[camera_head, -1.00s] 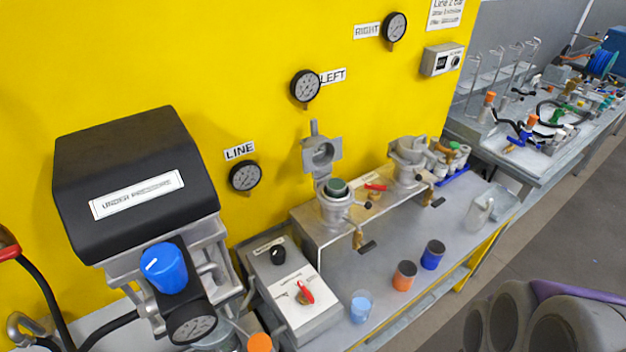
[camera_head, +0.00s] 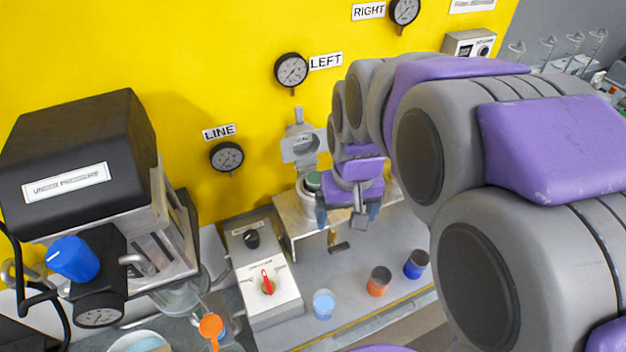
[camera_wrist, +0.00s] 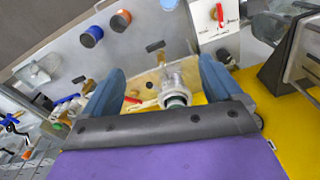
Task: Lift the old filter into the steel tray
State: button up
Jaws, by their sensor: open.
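The old filter looks to be the dark green-topped piece (camera_head: 313,180) in the open mouth of the left grey housing, below the LEFT gauge. In the wrist view the green top (camera_wrist: 177,101) is partly hidden by my gripper's dark front edge. My gripper (camera_head: 348,214) is open and empty, beside and in front of the housing. In the wrist view its two blue-grey fingers (camera_wrist: 162,66) stand wide apart with the housing (camera_wrist: 181,76) showing between them. A shallow grey metal tray (camera_wrist: 40,72), perhaps the steel tray, lies at the left of the wrist view.
A control box with a red switch (camera_head: 268,281) stands left of the housing. Blue (camera_head: 416,264), orange (camera_head: 378,281) and light-blue (camera_head: 323,304) cups stand on the bench front. My arm hides the right housing in the head view.

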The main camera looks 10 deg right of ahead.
jog(key=w+d+r, duration=0.1)
jog(key=w, duration=0.6)
jog(key=t+p, duration=0.2)
send_over(315, 178)
jog(key=s, duration=0.1)
jog(key=f, duration=0.9)
jog(key=shift+s+a+f, duration=0.2)
jog(key=shift+a+f, duration=0.05)
jog(key=shift+f, duration=0.05)
jog(key=shift+w+d+f, duration=0.1)
jog(key=shift+d+f, duration=0.55)
jog(key=shift+f, duration=0.1)
jog(key=x, duration=0.4)
jog(key=shift+a+f, duration=0.2)
jog(key=shift+a, duration=0.35)
jog(key=shift+c, duration=0.2)
jog(key=shift+d, duration=0.5)
jog(key=c, duration=0.6)
jog(key=shift+a+t, duration=0.3)
jog(key=shift+a, duration=0.05)
jog(key=c, duration=0.8)
